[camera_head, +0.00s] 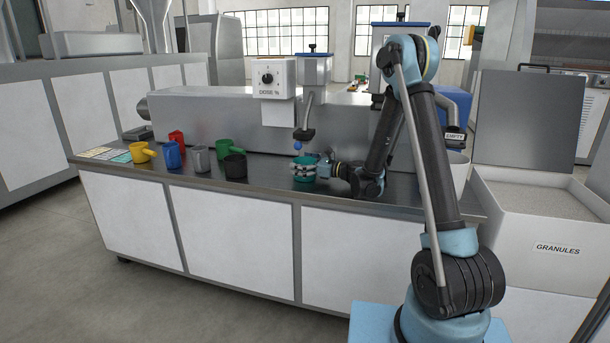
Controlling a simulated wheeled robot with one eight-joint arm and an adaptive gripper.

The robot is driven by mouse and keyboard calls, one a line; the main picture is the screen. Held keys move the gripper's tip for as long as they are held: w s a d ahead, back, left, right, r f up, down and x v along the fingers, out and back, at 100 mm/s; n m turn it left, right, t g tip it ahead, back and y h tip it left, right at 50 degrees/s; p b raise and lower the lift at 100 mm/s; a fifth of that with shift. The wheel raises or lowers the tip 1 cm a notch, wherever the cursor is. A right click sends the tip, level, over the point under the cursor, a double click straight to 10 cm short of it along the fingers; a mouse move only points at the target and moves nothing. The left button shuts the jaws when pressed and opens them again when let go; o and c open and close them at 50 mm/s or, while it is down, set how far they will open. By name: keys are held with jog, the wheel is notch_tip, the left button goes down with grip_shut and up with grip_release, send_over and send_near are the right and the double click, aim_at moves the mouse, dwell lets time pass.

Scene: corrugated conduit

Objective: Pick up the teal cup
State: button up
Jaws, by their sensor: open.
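The teal cup (304,161) stands upright on the metal counter, toward its right part, below a nozzle with a blue tip. My arm reaches in from the right. My gripper (303,174) is at the teal cup, with its open fingers in front of and around the cup's body. The fingers hide part of the cup's middle. I cannot tell whether they touch it.
Yellow (141,152), blue (172,155), red (177,139), grey (200,158) and black (235,165) cups stand left on the counter (270,178). A dosing box (274,78) hangs behind. A granules bin (545,200) stands right.

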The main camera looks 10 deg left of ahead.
jog(key=shift+w+a, duration=0.1)
jog(key=shift+a, duration=0.25)
jog(key=c, duration=1.2)
jog(key=shift+r, duration=0.1)
